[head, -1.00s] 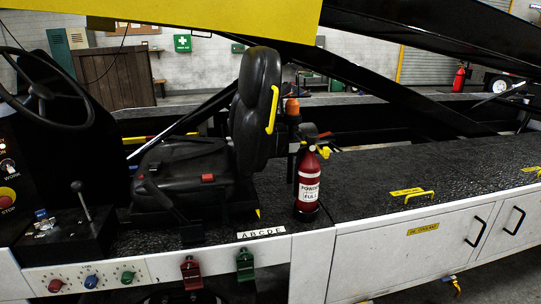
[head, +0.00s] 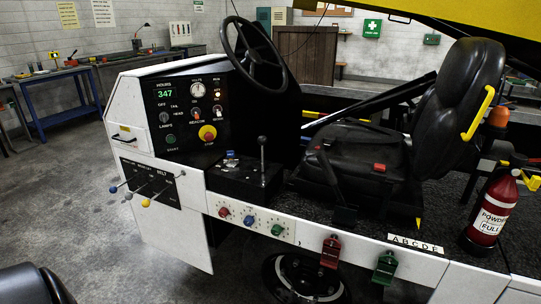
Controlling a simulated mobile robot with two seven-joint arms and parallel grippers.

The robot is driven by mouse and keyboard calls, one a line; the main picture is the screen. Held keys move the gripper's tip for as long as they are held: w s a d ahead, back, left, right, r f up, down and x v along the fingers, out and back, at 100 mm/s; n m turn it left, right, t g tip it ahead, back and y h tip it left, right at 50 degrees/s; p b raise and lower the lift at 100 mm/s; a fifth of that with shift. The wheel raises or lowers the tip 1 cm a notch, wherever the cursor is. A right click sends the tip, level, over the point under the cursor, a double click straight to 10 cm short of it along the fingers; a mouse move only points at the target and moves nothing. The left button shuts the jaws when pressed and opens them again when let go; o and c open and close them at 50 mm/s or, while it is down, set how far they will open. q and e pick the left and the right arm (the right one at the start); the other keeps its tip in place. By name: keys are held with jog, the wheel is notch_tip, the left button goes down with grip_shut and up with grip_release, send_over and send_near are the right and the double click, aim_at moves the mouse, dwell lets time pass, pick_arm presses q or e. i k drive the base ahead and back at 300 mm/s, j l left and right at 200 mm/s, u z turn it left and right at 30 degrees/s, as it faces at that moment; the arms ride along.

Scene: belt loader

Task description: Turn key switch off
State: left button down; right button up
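The black dashboard panel (head: 183,105) of the belt loader faces me left of the steering wheel (head: 253,50). It carries a green "347" hours display (head: 165,93), a round volts gauge (head: 197,89), a lamps knob (head: 166,118), a beacon knob (head: 196,114), a red stop button on yellow (head: 207,132) and a green button (head: 171,139). Small controls sit at its right edge. I cannot tell for sure which control is the key switch; the markings are too small. A small blue-topped control (head: 231,158) is on the side console beside a lever (head: 263,160). Neither gripper shows.
The black seat (head: 360,150) and red fire extinguisher (head: 491,212) are at right. Colored levers (head: 146,190) stick out at the lower left. Red, blue and green knobs line the white side panel (head: 300,234). Floor (head: 55,190) is open at left; a blue workbench (head: 60,95) stands behind.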

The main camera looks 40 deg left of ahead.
aim_at(231, 163)
jog(key=u, duration=1.55)
